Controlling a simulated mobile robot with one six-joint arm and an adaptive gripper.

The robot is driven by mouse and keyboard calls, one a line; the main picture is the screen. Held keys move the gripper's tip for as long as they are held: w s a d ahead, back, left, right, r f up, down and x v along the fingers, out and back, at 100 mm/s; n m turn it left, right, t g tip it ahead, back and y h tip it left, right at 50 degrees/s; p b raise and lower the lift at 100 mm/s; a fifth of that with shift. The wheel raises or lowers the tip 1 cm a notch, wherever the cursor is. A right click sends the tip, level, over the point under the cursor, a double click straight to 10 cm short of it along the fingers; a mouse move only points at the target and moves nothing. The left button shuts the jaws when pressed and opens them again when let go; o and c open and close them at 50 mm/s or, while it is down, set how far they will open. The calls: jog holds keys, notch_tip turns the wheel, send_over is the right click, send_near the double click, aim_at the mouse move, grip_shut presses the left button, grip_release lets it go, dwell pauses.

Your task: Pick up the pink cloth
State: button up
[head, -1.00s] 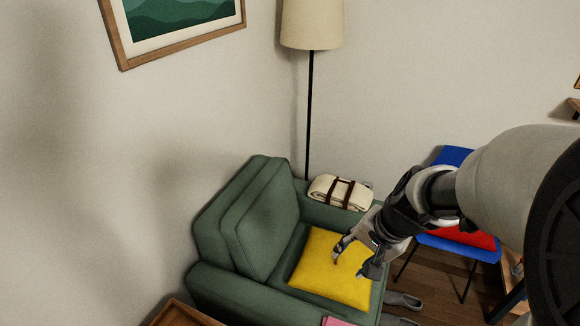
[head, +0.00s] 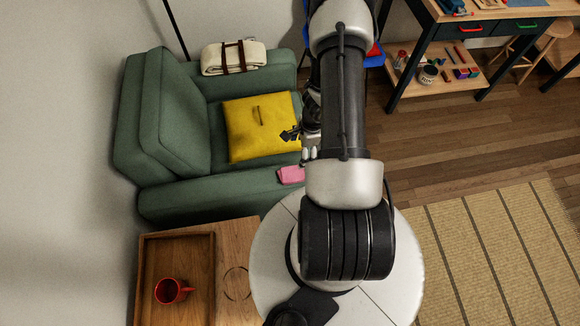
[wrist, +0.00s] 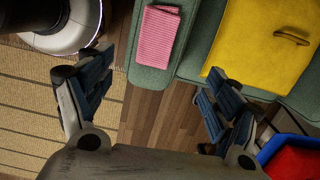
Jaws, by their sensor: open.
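The pink cloth (head: 291,175) lies folded on the near armrest of the green armchair (head: 165,197), at its front end. In the wrist view the ribbed pink cloth (wrist: 157,35) is at the top, beyond the fingertips and between their lines. My gripper (head: 304,144) is beside the front of the seat in the head view, partly hidden by my arm. In the wrist view my gripper (wrist: 155,85) has its fingers wide apart, with nothing between them but floor and the armrest's end below. It does not touch the cloth.
A yellow cushion (head: 262,128) lies on the seat, and a strapped cream blanket (head: 234,58) on the far armrest. A side table (head: 232,245) carries a tray (head: 148,262) with a red mug (head: 172,291). A striped rug (head: 490,245) lies right.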

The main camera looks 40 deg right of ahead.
jog(key=b, duration=0.6)
send_over(295, 172)
jog(key=f, duration=1)
jog(key=shift+d+f, duration=0.25)
jog(key=shift+d, duration=0.15)
jog(key=f+b, duration=0.2)
jog(key=f, duration=0.1)
jog(key=a+f+b, duration=0.1)
jog(key=f, duration=0.1)
jog(key=shift+f, duration=0.1)
jog(key=c, duration=0.8)
